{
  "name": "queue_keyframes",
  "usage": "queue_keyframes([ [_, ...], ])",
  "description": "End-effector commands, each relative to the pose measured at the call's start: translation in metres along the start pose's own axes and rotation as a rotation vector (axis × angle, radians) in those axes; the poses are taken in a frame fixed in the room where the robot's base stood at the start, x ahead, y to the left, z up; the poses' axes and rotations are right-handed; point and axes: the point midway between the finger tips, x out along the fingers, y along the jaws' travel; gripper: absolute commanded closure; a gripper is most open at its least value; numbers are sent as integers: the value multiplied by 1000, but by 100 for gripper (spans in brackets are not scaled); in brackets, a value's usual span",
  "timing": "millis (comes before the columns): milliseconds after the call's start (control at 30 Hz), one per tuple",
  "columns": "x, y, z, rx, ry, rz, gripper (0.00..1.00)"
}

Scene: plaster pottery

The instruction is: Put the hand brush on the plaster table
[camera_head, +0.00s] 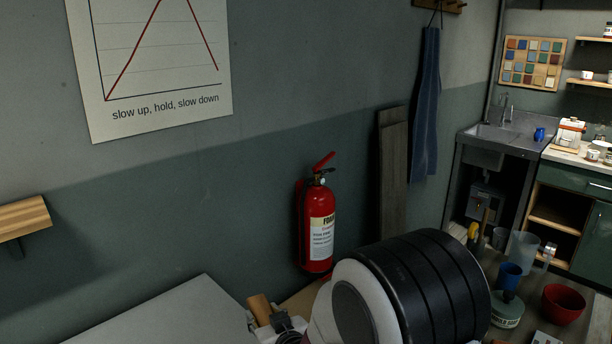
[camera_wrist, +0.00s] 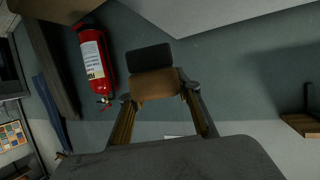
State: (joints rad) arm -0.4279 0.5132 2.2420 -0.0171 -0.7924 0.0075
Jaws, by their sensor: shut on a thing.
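My gripper (camera_wrist: 160,93) is shut on the hand brush (camera_wrist: 154,84), which shows in the wrist view as a brown block with a dark grey part beyond it. The brush sits between the two fingertips, in the air. In the head view my gripper (camera_head: 284,330) is at the bottom, partly hidden by my black and white arm link. A tan wooden piece (camera_head: 260,308) at its tip appears to be the brush. A pale flat top (camera_head: 155,312), which may be the plaster table, lies left of it; it also seems to show in the wrist view (camera_wrist: 225,12).
A red fire extinguisher (camera_head: 319,228) hangs on the wall behind my gripper. A wooden shelf (camera_head: 22,217) juts out at left. At lower right, a bench holds a red bowl (camera_head: 564,303), a blue cup (camera_head: 510,276) and a clear jug (camera_head: 523,249). The visible pale top is clear.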

Motion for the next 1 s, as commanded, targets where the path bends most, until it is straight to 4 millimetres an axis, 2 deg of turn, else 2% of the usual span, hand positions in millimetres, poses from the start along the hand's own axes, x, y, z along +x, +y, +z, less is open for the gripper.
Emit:
queue_keyframes([
  [33, -6, 18, -1, 11, 1, 28, 90],
  [100, -13, 40, -2, 25, 2, 62, 90],
  [600, -78, 182, -6, 121, 2, 295, 90],
  [800, -100, 224, -12, 151, 3, 368, 90],
  [1000, -110, 245, -12, 166, 0, 403, 90],
])
